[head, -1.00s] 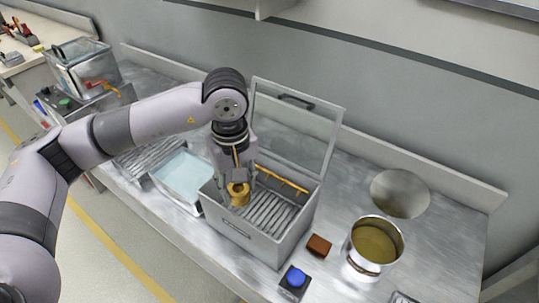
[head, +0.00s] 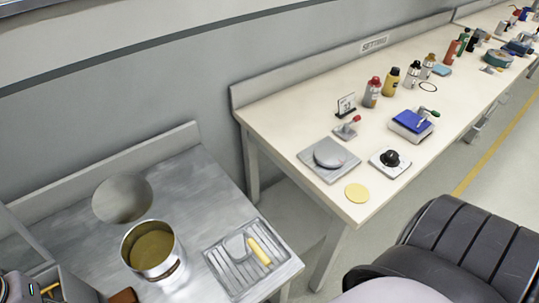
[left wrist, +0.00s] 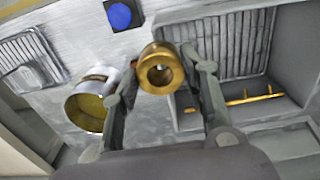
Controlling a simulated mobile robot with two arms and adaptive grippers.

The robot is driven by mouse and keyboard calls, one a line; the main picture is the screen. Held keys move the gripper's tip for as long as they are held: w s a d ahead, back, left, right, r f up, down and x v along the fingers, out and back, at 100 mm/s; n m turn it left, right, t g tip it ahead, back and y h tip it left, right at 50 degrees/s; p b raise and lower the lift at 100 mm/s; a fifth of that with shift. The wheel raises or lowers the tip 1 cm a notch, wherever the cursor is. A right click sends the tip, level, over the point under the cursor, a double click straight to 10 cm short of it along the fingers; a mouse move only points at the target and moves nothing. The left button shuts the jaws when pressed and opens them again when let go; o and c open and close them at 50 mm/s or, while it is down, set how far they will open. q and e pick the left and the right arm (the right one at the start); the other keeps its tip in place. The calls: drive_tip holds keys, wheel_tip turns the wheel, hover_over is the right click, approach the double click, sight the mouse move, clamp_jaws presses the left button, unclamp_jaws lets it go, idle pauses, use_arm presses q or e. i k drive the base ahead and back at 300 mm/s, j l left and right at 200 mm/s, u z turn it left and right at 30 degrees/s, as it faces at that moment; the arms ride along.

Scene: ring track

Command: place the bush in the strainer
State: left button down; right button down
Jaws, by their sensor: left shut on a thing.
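The bush, a brass ring with a flange and a central hole (left wrist: 160,70), sits between the fingertips of my left gripper (left wrist: 163,72) in the left wrist view. The gripper is shut on it. Beside it in that view is the grey open box with a slatted floor (left wrist: 235,45). In the head view a small round grey tool with a yellow handle (head: 260,251), possibly the strainer, lies on a ribbed metal tray (head: 222,270) at the counter's right end. The bush is not visible in the head view. My right gripper is not in view.
A metal pot of brownish-yellow liquid (head: 152,250) stands left of the ribbed tray, with a round opening (head: 122,199) behind it. A brown block (head: 123,296) lies in front. A white table (head: 300,118) with bottles and instruments stands to the right, across a gap.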

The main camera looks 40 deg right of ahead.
sight(240, 247)
drive_tip(key=j+z, duration=0.15)
drive_tip(key=z, duration=0.3)
drive_tip(key=j+z, duration=0.1)
drive_tip(key=z, duration=0.3)
drive_tip(key=k+j+z, duration=0.1)
drive_tip(key=z, duration=0.35)
drive_tip(key=k+j+z, duration=0.1)
drive_tip(key=z, duration=0.3)
drive_tip(key=k, duration=0.1)
drive_tip(key=j+z, duration=0.05)
